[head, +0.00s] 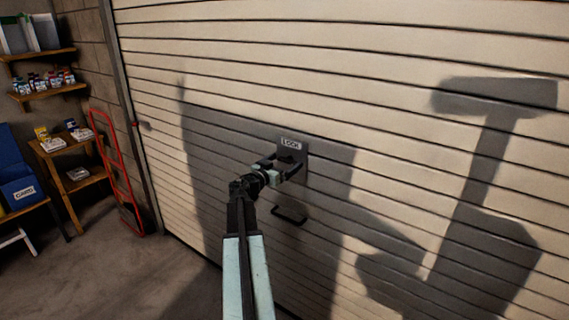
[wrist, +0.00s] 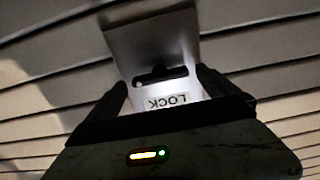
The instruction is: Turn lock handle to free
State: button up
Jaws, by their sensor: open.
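The lock plate (head: 296,148) is a grey plate with a white LOCK label, mounted on the roller door. In the wrist view, the plate (wrist: 150,38) is brightly lit and its label (wrist: 167,102) appears upside down. The dark lock handle (wrist: 154,75) is a short bar lying roughly crosswise in that view. My gripper (head: 284,167) is in front of the plate, its fingers open. In the wrist view, my gripper (wrist: 163,78) has one finger on each side of the handle, with visible gaps. I cannot tell how deep the fingers reach. In the head view the handle is mostly hidden.
The cream slatted roller door (head: 400,60) fills most of the view. A black pull handle (head: 289,215) sits below the lock. A red hand truck (head: 112,160) and wooden shelves (head: 75,165) stand at the left. The concrete floor (head: 110,265) is clear at lower left.

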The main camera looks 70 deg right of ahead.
jog(key=c, duration=1.2)
jog(key=shift+d, duration=0.2)
jog(key=shift+c, duration=0.8)
jog(key=shift+a, duration=0.2)
jog(key=shift+n, duration=0.7)
jog(key=n, duration=0.4)
jog(key=shift+w+f, duration=0.1)
jog(key=n, duration=0.3)
jog(key=shift+n, duration=0.4)
jog(key=n, duration=0.4)
jog(key=shift+w+f+n, duration=0.1)
jog(key=shift+n, duration=0.2)
jog(key=shift+f+n+b, duration=0.1)
jog(key=shift+n+b, duration=0.2)
jog(key=shift+n, duration=1.8)
